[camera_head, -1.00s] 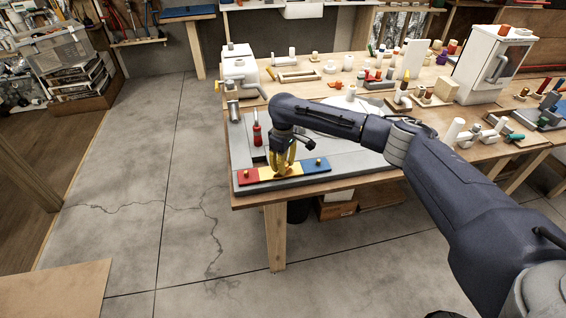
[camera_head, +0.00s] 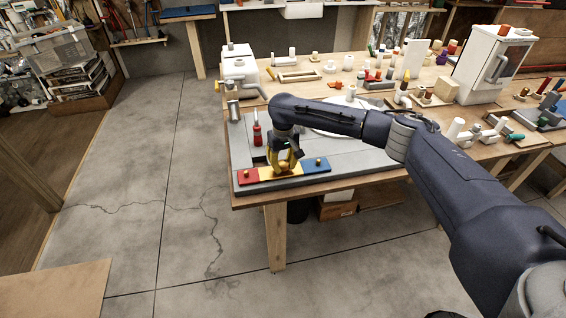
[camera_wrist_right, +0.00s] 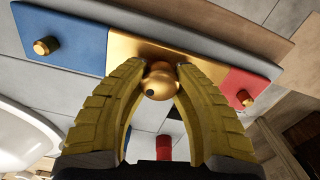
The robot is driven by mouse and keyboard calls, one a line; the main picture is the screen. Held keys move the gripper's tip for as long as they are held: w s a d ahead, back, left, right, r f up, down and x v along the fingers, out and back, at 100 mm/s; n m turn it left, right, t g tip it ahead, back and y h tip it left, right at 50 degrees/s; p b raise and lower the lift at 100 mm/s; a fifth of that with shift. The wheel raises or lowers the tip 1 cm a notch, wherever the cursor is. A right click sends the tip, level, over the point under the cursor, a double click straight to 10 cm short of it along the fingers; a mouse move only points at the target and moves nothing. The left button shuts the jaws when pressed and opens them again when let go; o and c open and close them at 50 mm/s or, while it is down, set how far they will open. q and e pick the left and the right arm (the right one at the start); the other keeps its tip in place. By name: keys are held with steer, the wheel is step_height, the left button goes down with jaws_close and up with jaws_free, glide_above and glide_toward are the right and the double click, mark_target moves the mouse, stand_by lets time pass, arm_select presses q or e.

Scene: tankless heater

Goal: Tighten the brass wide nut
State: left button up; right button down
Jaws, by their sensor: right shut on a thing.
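A strip in red (camera_head: 250,177), yellow-gold (camera_wrist_right: 143,45) and blue (camera_head: 317,166) sections lies on the workbench's near left corner. My right gripper (camera_head: 284,168) points down over the middle gold section. In the right wrist view its yellow fingers (camera_wrist_right: 161,72) are shut on a rounded brass nut (camera_wrist_right: 158,84), gripped at the fingertips, in front of the gold section. The fingers hide part of the nut and the gold surface. I cannot tell how tightly the nut sits. Small brass knobs stand on the blue section (camera_wrist_right: 46,46) and the red section (camera_wrist_right: 244,98). My left gripper is not in view.
A red-handled screwdriver (camera_head: 257,131) stands upright just left of my right gripper. A grey vise-like fixture (camera_head: 233,110) is behind it. A white round plate (camera_head: 335,126) lies behind my right arm. Many small parts fill the far bench.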

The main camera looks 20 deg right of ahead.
steer(key=m, duration=0.3)
steer(key=shift+f+m, duration=0.2)
steer(key=shift+m, duration=0.2)
steer(key=m, duration=0.5)
steer(key=shift+s, duration=0.1)
steer(key=c, duration=1.3)
jaws_free()
steer(key=n, duration=0.6)
steer(key=shift+r, duration=0.1)
